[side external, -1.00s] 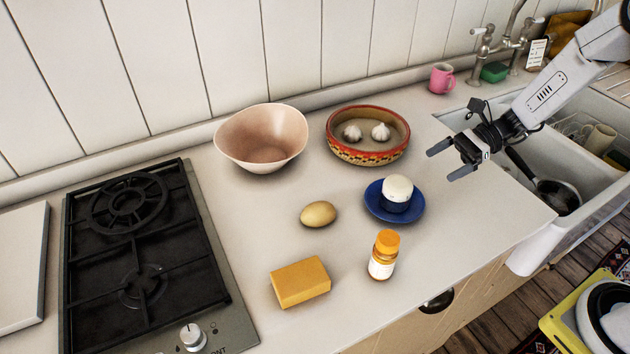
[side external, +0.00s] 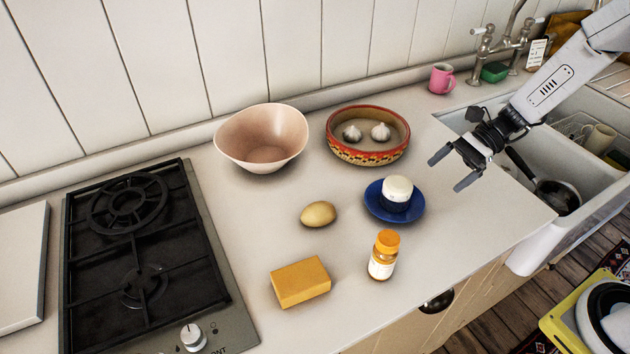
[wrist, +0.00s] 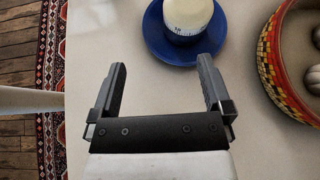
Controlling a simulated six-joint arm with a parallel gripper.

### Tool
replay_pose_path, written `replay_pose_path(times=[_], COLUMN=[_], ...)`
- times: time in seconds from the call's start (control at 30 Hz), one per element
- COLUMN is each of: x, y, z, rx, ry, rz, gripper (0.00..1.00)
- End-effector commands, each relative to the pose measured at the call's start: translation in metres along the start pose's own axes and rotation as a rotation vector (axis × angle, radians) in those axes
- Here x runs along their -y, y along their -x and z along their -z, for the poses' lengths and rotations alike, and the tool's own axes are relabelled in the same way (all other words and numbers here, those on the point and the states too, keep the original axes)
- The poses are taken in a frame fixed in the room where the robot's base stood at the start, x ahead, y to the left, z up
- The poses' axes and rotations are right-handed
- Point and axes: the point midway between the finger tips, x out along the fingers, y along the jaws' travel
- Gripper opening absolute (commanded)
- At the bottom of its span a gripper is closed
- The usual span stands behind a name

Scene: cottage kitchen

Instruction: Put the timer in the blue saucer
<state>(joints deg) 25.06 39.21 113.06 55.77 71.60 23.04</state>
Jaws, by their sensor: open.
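The timer (side external: 397,188), white on top with a dark blue lower part, sits upright in the blue saucer (side external: 375,207) on the counter. In the wrist view the timer (wrist: 187,14) and the blue saucer (wrist: 154,38) are at the top, beyond the fingertips, with the timer's top cut off by the frame edge. My gripper (side external: 453,171) is open and empty, to the right of the saucer and apart from it. In the wrist view my gripper (wrist: 161,65) shows both fingers spread with only bare counter between them.
A patterned bowl (side external: 340,150) with garlic stands behind the saucer, a pink bowl (side external: 262,140) farther left. The stove (side external: 135,250) is left, the sink (side external: 535,235) right.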

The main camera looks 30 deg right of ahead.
Motion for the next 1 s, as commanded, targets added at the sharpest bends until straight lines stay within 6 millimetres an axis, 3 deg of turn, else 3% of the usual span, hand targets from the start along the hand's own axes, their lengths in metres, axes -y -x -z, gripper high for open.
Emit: replay_pose_path(times=[0.2,0.5,0.8,1.0], x=[-0.040,-0.082,-0.092,-0.093], y=[-0.013,-0.007,0.000,0.000], z=[-0.011,-0.019,-0.036,-0.042], rx=[-0.274,-0.645,-0.875,-0.918], ry=[0.280,0.839,1.375,1.511], rz=[-0.193,-0.465,-0.640,-0.675], gripper=[1.00,1.00,1.00,1.00])
